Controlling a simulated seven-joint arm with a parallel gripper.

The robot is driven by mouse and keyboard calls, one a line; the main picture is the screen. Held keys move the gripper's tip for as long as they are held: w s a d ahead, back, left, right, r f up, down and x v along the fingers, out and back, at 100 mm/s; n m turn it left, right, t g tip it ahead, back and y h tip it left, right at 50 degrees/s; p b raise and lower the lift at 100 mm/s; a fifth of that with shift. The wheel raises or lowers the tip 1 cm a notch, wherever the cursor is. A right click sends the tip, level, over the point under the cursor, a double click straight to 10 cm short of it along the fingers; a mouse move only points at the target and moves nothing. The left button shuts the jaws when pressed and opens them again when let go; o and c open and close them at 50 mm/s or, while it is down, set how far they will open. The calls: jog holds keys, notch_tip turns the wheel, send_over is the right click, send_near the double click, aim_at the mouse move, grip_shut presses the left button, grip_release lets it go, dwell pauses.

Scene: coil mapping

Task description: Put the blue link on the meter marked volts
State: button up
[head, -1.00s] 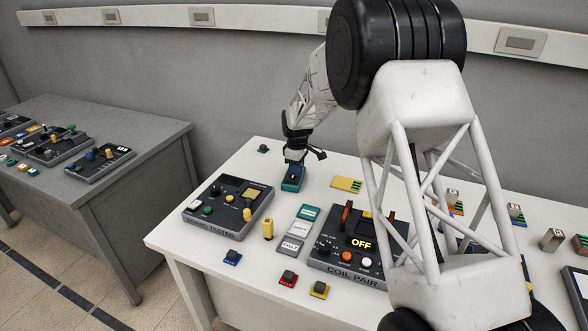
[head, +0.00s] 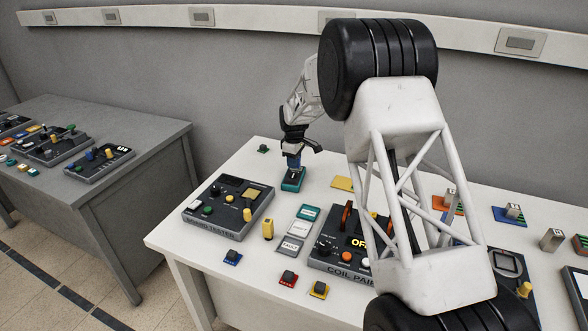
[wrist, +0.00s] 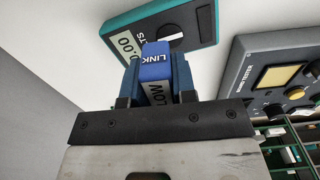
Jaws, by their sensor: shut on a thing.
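My gripper (head: 294,150) is shut on the blue link (wrist: 156,64), which has white LINK lettering and a pale label band. In the wrist view the link stands between my two fingertips (wrist: 157,82). The teal meter (head: 292,180) lies on the white table below my gripper. In the wrist view the meter (wrist: 203,27) shows a grey face, a dial, a 0.00 readout and partly hidden lettering ending in TS. The link overlaps the meter's near edge in that view. I cannot tell whether they touch.
The grey tester box (head: 222,220) stands left of the meter, and the coil pair box (head: 330,255) stands in front to the right. Labelled cards (head: 298,229) lie between them. A yellow plate (head: 342,183) lies right of the meter. A small green piece (head: 263,149) sits behind.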

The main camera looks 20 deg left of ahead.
aim_at(294, 174)
jog(key=shift+f, duration=1.65)
jog(key=shift+f, duration=0.2)
jog(key=o, duration=0.9)
jog(key=shift+r, duration=0.2)
notch_tip(294, 174, up, 12)
jog(key=shift+f, duration=0.1)
